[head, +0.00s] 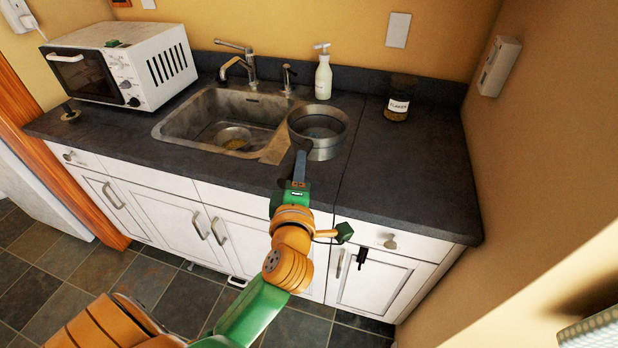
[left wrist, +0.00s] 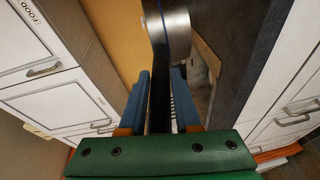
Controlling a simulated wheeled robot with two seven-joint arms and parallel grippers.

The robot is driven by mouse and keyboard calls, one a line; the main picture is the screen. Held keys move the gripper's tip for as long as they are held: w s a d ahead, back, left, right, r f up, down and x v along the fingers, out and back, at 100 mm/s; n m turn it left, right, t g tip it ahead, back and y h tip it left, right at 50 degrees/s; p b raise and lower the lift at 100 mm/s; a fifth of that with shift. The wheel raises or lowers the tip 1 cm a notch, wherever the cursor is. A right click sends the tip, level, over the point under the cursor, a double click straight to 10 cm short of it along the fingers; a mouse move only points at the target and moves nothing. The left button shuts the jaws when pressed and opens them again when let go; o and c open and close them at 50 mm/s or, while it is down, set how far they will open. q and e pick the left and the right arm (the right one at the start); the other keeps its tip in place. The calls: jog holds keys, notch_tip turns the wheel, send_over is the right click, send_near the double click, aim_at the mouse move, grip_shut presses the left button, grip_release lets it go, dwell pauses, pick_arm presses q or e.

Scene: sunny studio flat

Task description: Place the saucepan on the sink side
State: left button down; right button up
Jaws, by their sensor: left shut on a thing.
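The saucepan (head: 327,152) is a round grey metal pan with a dark handle, at the right edge of the sink (head: 165,135). It overlaps the sink's right rim and the dark counter; whether it rests or hangs just above cannot be told. My left gripper (head: 299,168) reaches in from the front and is shut on the pan's handle. In the left wrist view the dark handle (left wrist: 160,100) runs between the blue fingers of the left gripper (left wrist: 161,75), and the pan's metal side (left wrist: 170,25) shows beyond. My right gripper is not in view.
A faucet (head: 238,62) and a soap bottle (head: 323,78) stand behind the sink and pan. The counter (head: 415,165) right of the pan is clear.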

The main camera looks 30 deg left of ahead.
pick_arm(q)
jog(key=w+a, duration=0.1)
jog(key=w+a+f, duration=0.1)
jog(key=shift+w+f, duration=0.2)
jog(key=shift+w, duration=0.15)
jog(key=w+f+b, duration=0.1)
jog(key=f, duration=0.1)
jog(key=w+a+f+b, duration=0.1)
jog(key=f, duration=0.2)
jog(key=w+f+b, duration=0.1)
jog(key=w+f, duration=0.1)
jog(key=f, duration=0.1)
jog(key=shift+a+f+b, duration=0.2)
jog(key=shift+f+b, duration=0.05)
jog(key=shift+b, duration=0.05)
jog(key=c, duration=0.6)
grip_release()
jog(key=shift+s, duration=0.1)
jog(key=shift+d, duration=0.1)
jog(key=shift+s, duration=0.1)
